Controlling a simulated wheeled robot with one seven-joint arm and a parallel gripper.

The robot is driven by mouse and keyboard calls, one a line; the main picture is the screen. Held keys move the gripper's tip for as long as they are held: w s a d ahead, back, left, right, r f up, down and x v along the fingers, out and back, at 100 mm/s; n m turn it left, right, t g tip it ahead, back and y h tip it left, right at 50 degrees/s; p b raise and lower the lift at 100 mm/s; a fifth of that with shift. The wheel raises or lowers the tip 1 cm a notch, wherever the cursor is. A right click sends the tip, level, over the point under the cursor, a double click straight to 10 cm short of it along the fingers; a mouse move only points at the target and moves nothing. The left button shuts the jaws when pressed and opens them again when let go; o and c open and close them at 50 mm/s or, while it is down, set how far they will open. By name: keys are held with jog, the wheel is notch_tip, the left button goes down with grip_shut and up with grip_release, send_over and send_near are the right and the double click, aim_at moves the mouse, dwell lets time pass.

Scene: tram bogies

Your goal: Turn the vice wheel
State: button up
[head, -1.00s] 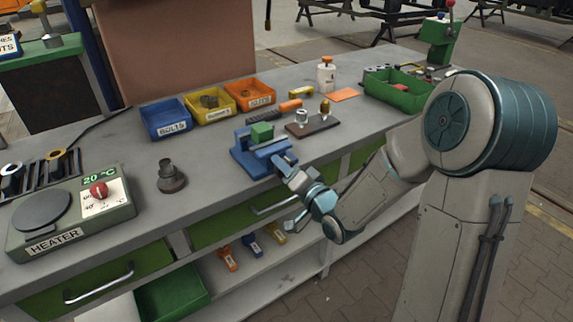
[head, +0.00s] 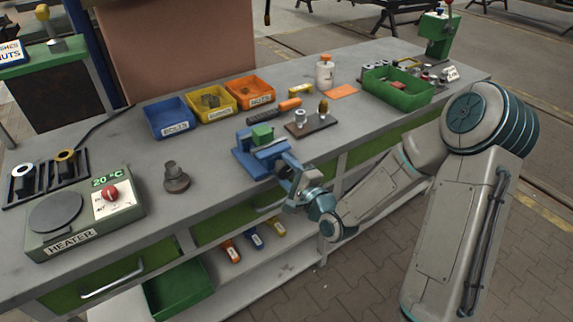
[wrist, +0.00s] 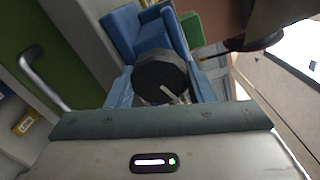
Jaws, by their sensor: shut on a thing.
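The blue vice (head: 250,162) stands at the front edge of the workbench, with a green block (head: 262,133) between its jaws. A pale handle crosses the wheel's lower part. The blue vice body (wrist: 150,35) and the green block (wrist: 190,28) show behind the wheel.
Blue, yellow and orange bins (head: 212,103) stand behind the vice. A dark board with small parts (head: 311,125) lies to its right, a dark stepped part (head: 175,178) and the heater (head: 75,215) to its left. Drawer handles stick out below the bench top.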

jog(key=m+p, duration=0.3)
jog(key=m, duration=0.3)
jog(key=shift+m, duration=0.3)
jog(key=m+p, duration=0.1)
jog(key=m, duration=0.4)
jog(key=shift+s+f, duration=0.1)
jog(key=m, duration=0.6)
jog(key=shift+a+m, duration=0.1)
jog(key=shift+m, duration=0.3)
jog(key=m+p, duration=0.1)
jog(key=m, duration=0.4)
jog(key=shift+s+a, duration=0.1)
jog(key=shift+m+p, duration=0.3)
jog(key=shift+m, duration=0.1)
jog(key=o, duration=1)
